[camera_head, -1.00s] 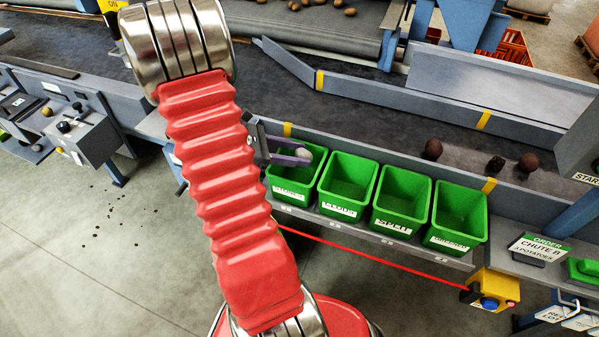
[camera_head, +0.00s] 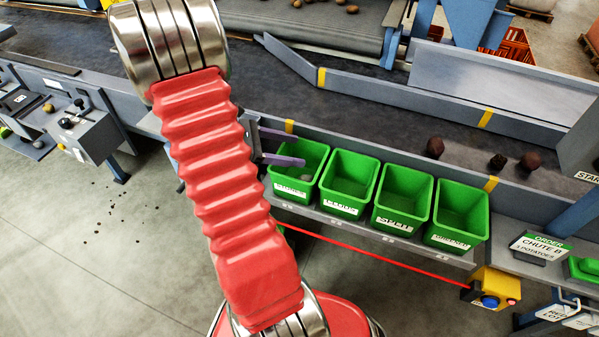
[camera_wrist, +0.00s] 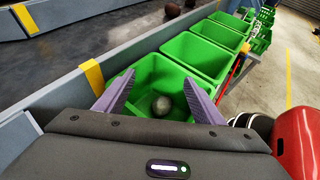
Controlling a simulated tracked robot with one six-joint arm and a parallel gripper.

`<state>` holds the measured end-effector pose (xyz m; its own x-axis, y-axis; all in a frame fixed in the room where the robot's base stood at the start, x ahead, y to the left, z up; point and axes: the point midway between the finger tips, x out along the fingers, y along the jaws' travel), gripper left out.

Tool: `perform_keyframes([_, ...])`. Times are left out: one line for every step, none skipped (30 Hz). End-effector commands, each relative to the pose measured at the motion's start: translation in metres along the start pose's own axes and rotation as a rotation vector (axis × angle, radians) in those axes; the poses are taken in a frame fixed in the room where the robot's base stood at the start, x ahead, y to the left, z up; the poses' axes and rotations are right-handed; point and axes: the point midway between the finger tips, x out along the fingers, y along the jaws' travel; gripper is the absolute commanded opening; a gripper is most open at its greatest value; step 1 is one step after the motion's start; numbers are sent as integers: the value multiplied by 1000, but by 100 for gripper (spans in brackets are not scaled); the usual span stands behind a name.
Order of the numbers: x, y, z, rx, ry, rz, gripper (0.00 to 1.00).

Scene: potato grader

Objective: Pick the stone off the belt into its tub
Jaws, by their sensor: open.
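The grey stone (camera_wrist: 161,104) lies inside the leftmost green tub (camera_wrist: 147,77), the nearest one in the wrist view. In the head view the stone (camera_head: 305,177) shows small and pale inside that tub (camera_head: 290,187). My gripper (camera_wrist: 158,80) is open, its two purple fingers spread above the tub with nothing between them. In the head view my gripper (camera_head: 292,148) is at the tub's rear rim, partly hidden behind my red arm. The tub's label is too blurred to read.
Three more green tubs (camera_head: 347,208) stand to the right in the row. Dark lumps (camera_head: 497,162) lie on the belt (camera_head: 375,115) at the right. The belt's grey side wall with yellow marks runs behind the tubs. A yellow button box (camera_head: 494,289) stands at the lower right.

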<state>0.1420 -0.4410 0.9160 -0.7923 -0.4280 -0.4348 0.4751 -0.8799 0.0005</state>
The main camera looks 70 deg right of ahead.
Motion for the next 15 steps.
perform_keyframes([-9, 1, 0, 0, 0, 5, 63])
perform_keyframes([-14, 1, 0, 0, 0, 5, 63])
perform_keyframes([-21, 1, 0, 0, 0, 5, 63])
perform_keyframes([-26, 1, 0, -1, 0, 5, 63])
perform_keyframes([-32, 1, 0, -1, 0, 5, 63])
perform_keyframes([-39, 0, 0, 0, 0, 4, 63])
perform_keyframes([-44, 1, 0, 0, 0, 5, 63])
perform_keyframes([-49, 1, 0, 0, 0, 5, 63])
perform_keyframes([-56, 0, 0, -1, 0, 4, 63])
perform_keyframes([-62, 0, -1, -1, 1, 4, 63])
perform_keyframes([-67, 0, -1, -1, 0, 4, 63])
perform_keyframes([-74, 1, 0, -1, 0, 4, 63])
perform_keyframes([-79, 0, -1, 0, 0, 4, 63])
perform_keyframes([-84, 0, -1, 0, 1, 4, 63])
perform_keyframes([-90, 0, -1, -1, 0, 4, 63])
